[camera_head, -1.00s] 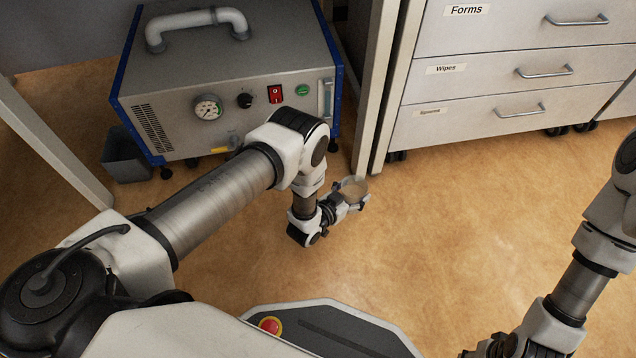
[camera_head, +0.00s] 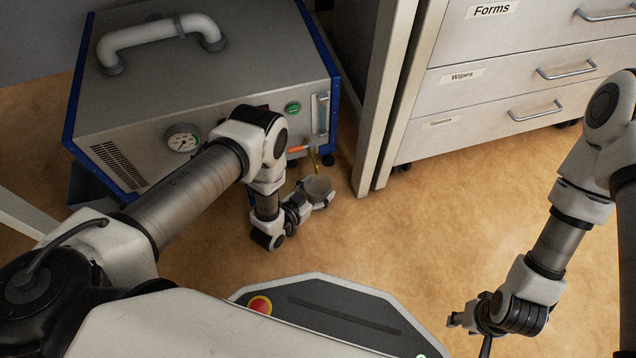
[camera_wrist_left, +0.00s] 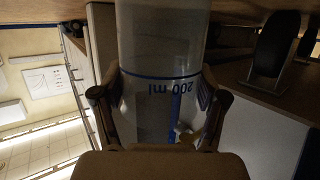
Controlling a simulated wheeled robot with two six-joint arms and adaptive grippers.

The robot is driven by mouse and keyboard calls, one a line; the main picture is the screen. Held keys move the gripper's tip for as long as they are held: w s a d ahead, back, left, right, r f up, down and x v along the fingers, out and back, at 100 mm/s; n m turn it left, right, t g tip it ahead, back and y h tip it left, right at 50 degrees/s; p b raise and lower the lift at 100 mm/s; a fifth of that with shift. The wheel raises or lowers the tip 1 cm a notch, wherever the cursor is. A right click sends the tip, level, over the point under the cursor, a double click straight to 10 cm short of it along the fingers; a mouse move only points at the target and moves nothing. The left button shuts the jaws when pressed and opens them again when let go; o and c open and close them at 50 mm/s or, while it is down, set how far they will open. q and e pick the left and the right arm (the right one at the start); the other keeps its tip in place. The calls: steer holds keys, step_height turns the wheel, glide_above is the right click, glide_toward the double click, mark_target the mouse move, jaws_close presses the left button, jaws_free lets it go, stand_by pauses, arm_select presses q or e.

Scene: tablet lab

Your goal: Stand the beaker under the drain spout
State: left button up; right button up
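The beaker (camera_head: 319,186) is clear, with a round open mouth. My left gripper (camera_head: 308,198) is shut around its side and holds it near upright, low in front of the machine. In the left wrist view the beaker (camera_wrist_left: 160,40) stands between both fingers, with a blue ring and "200 ml" mark. A brass spout (camera_head: 313,160) with an orange lever (camera_head: 298,149) sits low on the machine's front right. In the head view the beaker's mouth appears just below it; whether it is directly under, I cannot tell. My right gripper (camera_head: 460,320) is at the lower right; its fingers are unclear.
The grey machine (camera_head: 215,85) has blue edges, a gauge (camera_head: 183,138) and a green button (camera_head: 293,108). My left arm hides part of its front. A pale post (camera_head: 375,120) and a drawer cabinet (camera_head: 480,70) stand to the right. The floor (camera_head: 400,240) in front is clear.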

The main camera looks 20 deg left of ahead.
arm_select(q)
steer(key=shift+s+r, duration=0.1)
steer(key=shift+r, duration=0.1)
steer(key=shift+f, duration=0.25)
steer(key=o, duration=0.9)
steer(key=shift+r, duration=0.2)
steer(key=shift+r+p+v, duration=0.25)
steer(key=shift+p+v, duration=0.7)
steer(key=shift+p, duration=0.2)
steer(key=s+a+p, duration=0.1)
steer(key=s, duration=0.2)
steer(key=s+a+p, duration=0.1)
steer(key=s+p, duration=0.1)
steer(key=s, duration=0.1)
steer(key=s+a+p, duration=0.1)
steer(key=s, duration=0.2)
steer(key=shift+s+a+f, duration=0.15)
steer(key=shift+s+a, duration=0.15)
steer(key=shift+s+a+f, duration=0.15)
steer(key=shift+s, duration=0.35)
